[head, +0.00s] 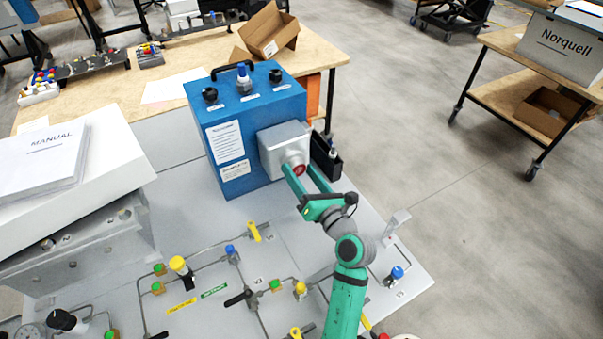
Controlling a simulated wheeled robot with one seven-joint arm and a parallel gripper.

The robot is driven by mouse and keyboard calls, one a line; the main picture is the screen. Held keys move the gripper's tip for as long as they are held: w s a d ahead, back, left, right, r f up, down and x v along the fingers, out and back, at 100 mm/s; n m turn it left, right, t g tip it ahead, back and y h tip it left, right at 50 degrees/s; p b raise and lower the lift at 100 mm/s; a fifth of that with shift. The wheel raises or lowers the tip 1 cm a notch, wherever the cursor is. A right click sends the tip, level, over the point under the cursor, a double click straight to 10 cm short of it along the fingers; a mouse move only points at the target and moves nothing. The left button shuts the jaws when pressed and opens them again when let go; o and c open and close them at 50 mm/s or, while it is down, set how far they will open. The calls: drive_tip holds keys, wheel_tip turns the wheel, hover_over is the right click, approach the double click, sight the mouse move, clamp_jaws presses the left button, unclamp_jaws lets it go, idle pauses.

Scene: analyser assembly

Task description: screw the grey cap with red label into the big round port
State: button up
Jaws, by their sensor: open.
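The grey cap with a red label (299,170) sits at the front of the grey housing (284,139) on the right side of the blue analyser box (236,110). The red label faces my arm. My gripper (297,167) is open, with its two green fingers reaching to either side of the cap. I cannot tell whether the fingers touch it. The big round port is not clearly seen; the cap covers the spot at the housing's front, and I cannot tell how deep the cap sits.
A black holder (327,158) stands right of the housing. The grey panel in front carries pipes, a yellow lever (253,231), a blue knob (397,273) and several valves. A manual (45,158) lies on a white case at left. An open carton (268,30) is behind.

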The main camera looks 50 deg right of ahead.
drive_tip(key=n, duration=1.7)
drive_tip(key=shift+a+n, duration=0.1)
drive_tip(key=shift+n, duration=0.2)
drive_tip(key=n, duration=0.6)
drive_tip(key=shift+c, duration=0.3)
